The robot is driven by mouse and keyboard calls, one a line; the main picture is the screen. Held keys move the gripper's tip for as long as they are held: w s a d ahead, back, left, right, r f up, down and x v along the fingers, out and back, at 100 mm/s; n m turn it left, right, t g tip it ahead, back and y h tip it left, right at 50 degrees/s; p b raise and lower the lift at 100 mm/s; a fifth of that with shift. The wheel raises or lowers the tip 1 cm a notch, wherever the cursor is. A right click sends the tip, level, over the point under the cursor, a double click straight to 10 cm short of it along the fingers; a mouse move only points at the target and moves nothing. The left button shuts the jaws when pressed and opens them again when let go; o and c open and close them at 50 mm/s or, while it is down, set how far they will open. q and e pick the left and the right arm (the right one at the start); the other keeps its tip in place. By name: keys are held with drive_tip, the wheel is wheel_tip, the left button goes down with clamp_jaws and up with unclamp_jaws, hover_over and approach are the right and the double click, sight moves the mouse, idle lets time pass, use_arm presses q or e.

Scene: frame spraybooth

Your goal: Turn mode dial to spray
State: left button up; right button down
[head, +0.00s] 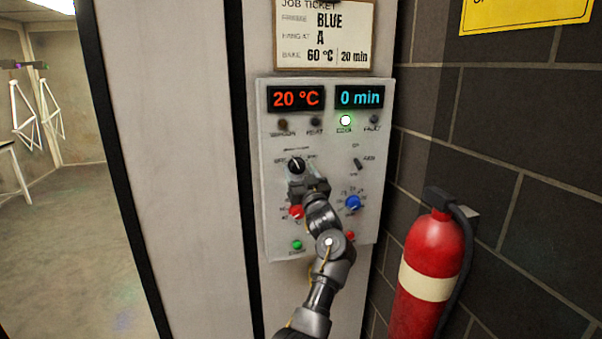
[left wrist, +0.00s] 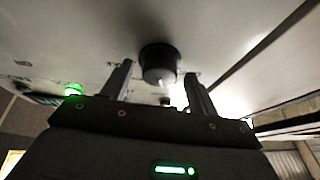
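The black dial (head: 297,165), with a white pointer mark, sits at the upper left of the knobs on the grey control panel (head: 328,240). Its small labels are too blurred to read surely. My left gripper (head: 298,180) is right at this dial, partly hiding its lower side. In the left wrist view the dial (left wrist: 158,62) lies between and just beyond the tips of my left gripper (left wrist: 159,72). The two fingers stand apart with gaps to the dial on both sides. My right gripper is not in view.
The panel also has a red knob (head: 296,212), a blue knob (head: 353,203), a small black switch (head: 358,164) and a green button (head: 297,245). A fire extinguisher (head: 430,270) stands right.

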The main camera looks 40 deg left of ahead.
use_arm(q)
drive_tip(key=b+v, duration=0.4)
drive_tip(key=v, duration=0.6)
drive_tip(key=shift+d, duration=0.35)
drive_tip(key=shift+s+f, duration=0.15)
